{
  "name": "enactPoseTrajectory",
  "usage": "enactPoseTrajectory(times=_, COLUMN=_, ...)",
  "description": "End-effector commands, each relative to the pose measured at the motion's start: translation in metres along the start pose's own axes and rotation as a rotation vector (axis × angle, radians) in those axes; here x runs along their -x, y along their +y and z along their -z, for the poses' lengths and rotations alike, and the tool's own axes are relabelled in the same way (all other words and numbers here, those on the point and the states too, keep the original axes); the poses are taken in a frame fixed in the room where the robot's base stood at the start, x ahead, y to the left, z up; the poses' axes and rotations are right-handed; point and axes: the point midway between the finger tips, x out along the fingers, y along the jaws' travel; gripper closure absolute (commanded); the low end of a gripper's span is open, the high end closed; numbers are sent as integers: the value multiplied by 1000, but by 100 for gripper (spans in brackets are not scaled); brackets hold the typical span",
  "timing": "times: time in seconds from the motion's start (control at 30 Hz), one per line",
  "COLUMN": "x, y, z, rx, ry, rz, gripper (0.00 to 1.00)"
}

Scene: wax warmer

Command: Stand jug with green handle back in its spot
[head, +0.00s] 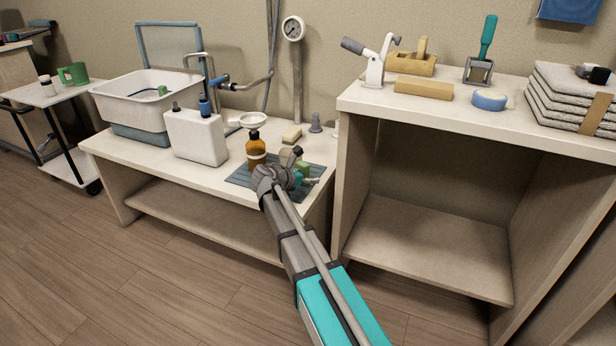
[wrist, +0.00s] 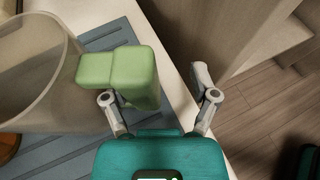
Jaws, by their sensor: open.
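The jug has a see-through brownish body (wrist: 35,75) and a thick green handle (wrist: 118,70), at the left of the wrist view. It appears to stand on the blue-grey ribbed mat (wrist: 70,150). In the head view the green handle (head: 304,167) shows only in small part, with my arm hiding much of the jug. My gripper (wrist: 160,95) is open, with its fingers apart. The handle overlaps the left finger and reaches partway into the gap; the right finger is clear of it. Contact cannot be told.
Behind are a sponge-like block (head: 291,135) and a grey fitting (head: 315,123). A white canister (head: 196,138) and basin (head: 140,95) are further left. The taller shelf unit (head: 352,170) borders the right.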

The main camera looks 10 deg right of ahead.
Motion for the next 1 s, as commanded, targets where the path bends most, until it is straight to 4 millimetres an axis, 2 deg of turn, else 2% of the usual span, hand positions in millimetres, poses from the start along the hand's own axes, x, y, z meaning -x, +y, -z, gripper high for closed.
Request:
enactPoseTrajectory(times=0.5, x=1, y=-1, z=0, rx=0, ry=0, rz=1, gripper=24)
enactPoseTrajectory(times=1.0, x=14, y=-1, z=0, rx=0, ry=0, rz=0, gripper=24)
